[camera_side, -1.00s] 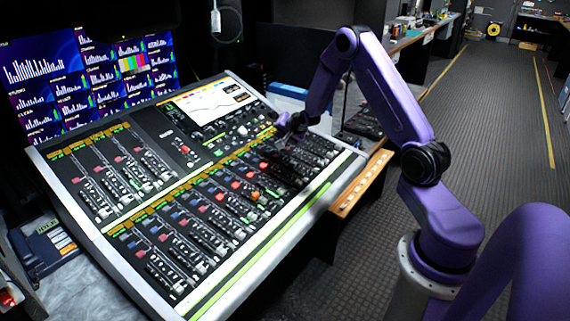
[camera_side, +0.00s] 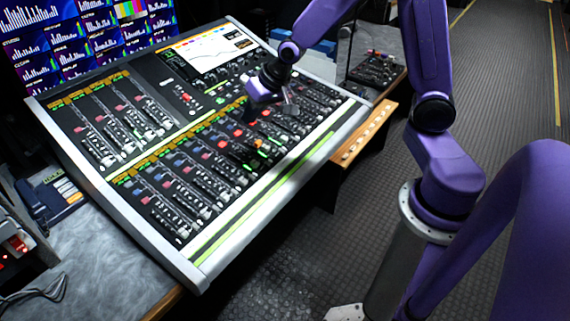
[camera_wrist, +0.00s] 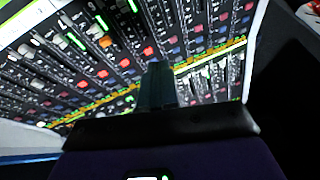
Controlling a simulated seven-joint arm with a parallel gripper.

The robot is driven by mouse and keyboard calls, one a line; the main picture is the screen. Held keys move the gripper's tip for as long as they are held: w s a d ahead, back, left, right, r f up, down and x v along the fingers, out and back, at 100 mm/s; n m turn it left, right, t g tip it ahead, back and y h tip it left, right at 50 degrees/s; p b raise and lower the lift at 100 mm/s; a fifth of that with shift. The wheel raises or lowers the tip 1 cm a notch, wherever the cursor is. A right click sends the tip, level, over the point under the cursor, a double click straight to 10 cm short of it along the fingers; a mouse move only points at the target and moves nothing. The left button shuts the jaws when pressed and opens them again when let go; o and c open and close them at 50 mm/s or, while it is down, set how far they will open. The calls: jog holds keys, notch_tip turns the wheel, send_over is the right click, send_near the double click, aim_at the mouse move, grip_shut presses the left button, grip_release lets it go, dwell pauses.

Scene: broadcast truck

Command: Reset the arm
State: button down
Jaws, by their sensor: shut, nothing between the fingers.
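My purple arm reaches from the right over a large mixing console (camera_side: 180,278) in the side view. My gripper (camera_side: 262,108) is low over the right half of the console, above the rows of faders. In the wrist view my gripper (camera_wrist: 158,75) shows as dark fingers close together, with nothing held. The console's fader rows (camera_wrist: 100,65) lie beneath it, with red, blue and white caps and one orange cap (camera_wrist: 105,41). I cannot tell whether the fingertips touch the panel.
Monitors (camera_side: 60,35) stand behind the console. A wooden strip with several knobs (camera_side: 368,133) and a small mixer (camera_side: 376,70) are at its right. A desk phone (camera_side: 55,195) sits at the left. Open floor (camera_side: 480,110) lies to the right.

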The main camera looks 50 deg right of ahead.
jog(key=s+a+r+n+g, duration=0.1)
jog(key=s+a+n, duration=0.2)
jog(key=s, duration=0.4)
jog(key=s+a+r+n+g, duration=0.2)
jog(key=s+a+n, duration=0.1)
jog(key=s, duration=0.4)
jog(key=s+d+r+n+g, duration=0.1)
jog(key=s+n, duration=0.3)
jog(key=s, duration=0.3)
jog(key=s+d+n+g+h, duration=0.1)
jog(key=s+n, duration=0.3)
jog(key=s, duration=0.4)
jog(key=shift+s+d+r+n+h, duration=0.3)
jog(key=shift+d+r, duration=0.05)
jog(key=shift+d, duration=0.4)
